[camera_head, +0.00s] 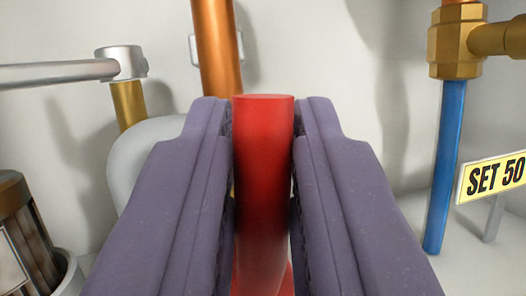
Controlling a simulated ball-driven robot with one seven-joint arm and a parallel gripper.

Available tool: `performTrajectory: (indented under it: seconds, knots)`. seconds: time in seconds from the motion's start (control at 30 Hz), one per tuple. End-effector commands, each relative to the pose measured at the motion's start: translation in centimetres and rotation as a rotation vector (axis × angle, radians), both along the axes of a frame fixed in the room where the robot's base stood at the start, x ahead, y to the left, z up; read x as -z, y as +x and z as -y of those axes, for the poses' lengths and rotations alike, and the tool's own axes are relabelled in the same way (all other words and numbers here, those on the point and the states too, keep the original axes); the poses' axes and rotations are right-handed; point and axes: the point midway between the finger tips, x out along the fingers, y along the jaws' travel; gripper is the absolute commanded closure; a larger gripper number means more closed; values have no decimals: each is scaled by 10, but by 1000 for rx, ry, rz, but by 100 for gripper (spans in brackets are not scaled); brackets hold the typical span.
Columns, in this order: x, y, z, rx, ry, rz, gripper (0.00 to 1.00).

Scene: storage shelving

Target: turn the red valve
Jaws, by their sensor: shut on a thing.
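The red valve (263,150) shows as an upright red cylindrical part in the middle of the view. My gripper (263,120) has one purple-grey finger on each side of it and is shut on it. The top of the red part stands about level with the fingertips. The lower part of the valve and whatever it is mounted on are mostly hidden between the fingers.
A copper pipe (217,45) rises behind the valve. At right are a brass fitting (455,42), a blue pipe (446,165) and a yellow "SET 50" sign (494,176). At left are a grey bar (60,73), a brass post (128,104) and a brown ribbed object (30,235).

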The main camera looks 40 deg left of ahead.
Motion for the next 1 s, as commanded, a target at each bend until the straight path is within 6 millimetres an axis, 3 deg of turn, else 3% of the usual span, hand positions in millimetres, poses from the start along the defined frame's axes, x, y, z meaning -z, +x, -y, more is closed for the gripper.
performTrajectory:
  seconds: [0.77,0.8,0.87,0.9,1.0]
  knots:
    - [3,-2,-4,0,-80,72,100]
    - [3,-2,-4,0,-80,72,78]
    - [3,-2,-4,0,-80,72,64]
    - [3,-3,-3,1,-80,73,59]
    - [2,-3,-3,0,-78,73,59]
